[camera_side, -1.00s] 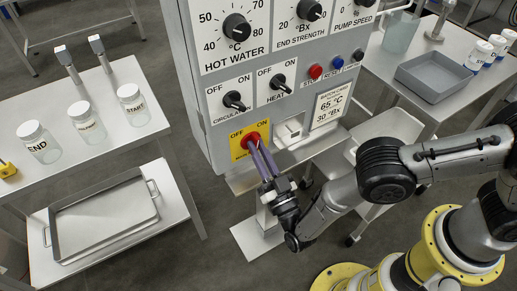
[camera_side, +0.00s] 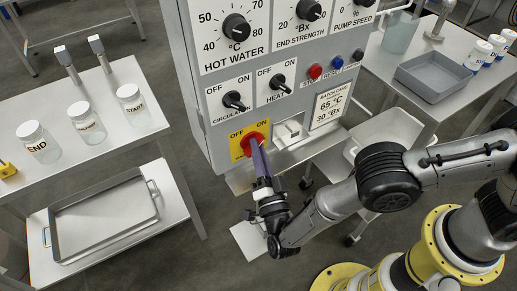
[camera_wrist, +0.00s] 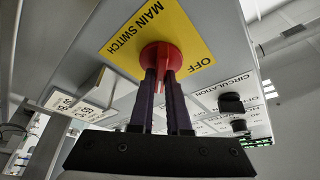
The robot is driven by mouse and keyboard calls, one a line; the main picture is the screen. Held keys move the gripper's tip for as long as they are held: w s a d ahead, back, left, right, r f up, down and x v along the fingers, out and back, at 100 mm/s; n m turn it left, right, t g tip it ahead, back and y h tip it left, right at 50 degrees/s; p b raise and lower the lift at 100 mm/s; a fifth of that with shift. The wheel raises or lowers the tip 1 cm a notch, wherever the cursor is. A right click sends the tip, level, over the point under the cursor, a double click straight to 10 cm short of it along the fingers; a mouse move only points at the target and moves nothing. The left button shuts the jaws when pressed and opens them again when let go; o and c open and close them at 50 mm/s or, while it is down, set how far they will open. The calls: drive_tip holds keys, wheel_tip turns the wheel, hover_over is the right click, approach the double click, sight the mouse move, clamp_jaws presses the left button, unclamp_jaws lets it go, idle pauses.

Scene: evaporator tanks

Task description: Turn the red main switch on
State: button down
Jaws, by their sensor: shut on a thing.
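The red main switch (camera_side: 253,140) sits on a yellow plate (camera_side: 236,133) low on the grey cabinet's front, with OFF and ON printed above it in the side view. My gripper (camera_side: 256,146) reaches up to it from below and is shut on the switch's handle. In the wrist view the red switch (camera_wrist: 161,58) lies between the two dark purple fingers of my gripper (camera_wrist: 163,82), on the yellow plate (camera_wrist: 190,35) marked MAIN SWITCH and OFF. The fingers hide part of the handle, and the ON mark is out of the wrist view.
Black CIRCULATION (camera_side: 235,101) and HEAT (camera_side: 280,83) knobs sit just above. Red (camera_side: 315,71), blue and black buttons are to the right. A small white holder (camera_side: 290,131) juts out right of the switch. A table with labelled jars (camera_side: 38,142) stands left.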

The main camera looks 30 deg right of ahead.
drive_tip(key=shift+f, duration=0.1)
idle(0.3)
drive_tip(key=c, duration=0.9)
unclamp_jaws()
drive_tip(key=s+a, duration=0.2)
drive_tip(key=s, duration=0.3)
drive_tip(key=shift+w+d+r, duration=0.1)
drive_tip(key=shift+d+r, duration=0.05)
drive_tip(key=shift+r, duration=1.3)
drive_tip(key=shift+w+d+r, duration=0.1)
drive_tip(key=shift+d+r, duration=0.05)
drive_tip(key=shift+r, duration=1.3)
